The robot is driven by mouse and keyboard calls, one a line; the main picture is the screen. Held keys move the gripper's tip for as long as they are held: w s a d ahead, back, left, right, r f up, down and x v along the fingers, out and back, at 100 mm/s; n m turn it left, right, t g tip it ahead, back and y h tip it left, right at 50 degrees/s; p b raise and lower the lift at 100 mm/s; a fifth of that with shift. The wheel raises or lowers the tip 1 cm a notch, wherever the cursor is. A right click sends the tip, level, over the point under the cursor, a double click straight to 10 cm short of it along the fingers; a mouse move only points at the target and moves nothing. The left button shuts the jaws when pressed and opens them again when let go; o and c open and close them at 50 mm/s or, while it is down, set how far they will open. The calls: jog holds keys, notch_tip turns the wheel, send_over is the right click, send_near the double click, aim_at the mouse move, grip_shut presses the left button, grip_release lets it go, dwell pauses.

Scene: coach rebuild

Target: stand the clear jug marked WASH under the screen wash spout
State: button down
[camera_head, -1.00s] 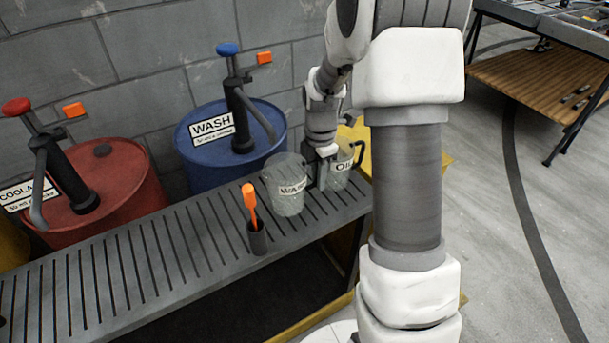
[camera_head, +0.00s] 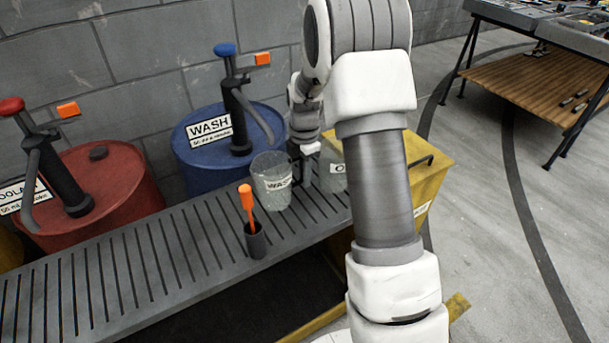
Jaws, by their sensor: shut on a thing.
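The clear jug marked WASH (camera_head: 271,192) is upright over the slatted bench, in front of the blue drum's right side. My gripper (camera_head: 304,172) is at the jug's right side, shut on it; my arm and the jug partly hide the fingers and the grip. I cannot tell whether the jug's base touches the slats. The blue drum (camera_head: 188,152) bears a WASH label and a black pump with a blue knob. Its spout (camera_head: 262,128) slopes down to the right and ends above and behind the jug in the picture.
A second clear jug (camera_head: 331,172), its label partly hidden, stands just right of my gripper. A black cup (camera_head: 256,241) with an orange-handled tool stands in front of the WASH jug. The slatted bench (camera_head: 150,262) is clear to the left. A red drum (camera_head: 125,185) stands at left.

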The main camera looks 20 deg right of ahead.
jog(key=shift+f, duration=0.2)
jog(key=c, duration=0.9)
grip_release()
jog(key=shift+o, duration=0.2)
jog(key=shift+r, duration=0.1)
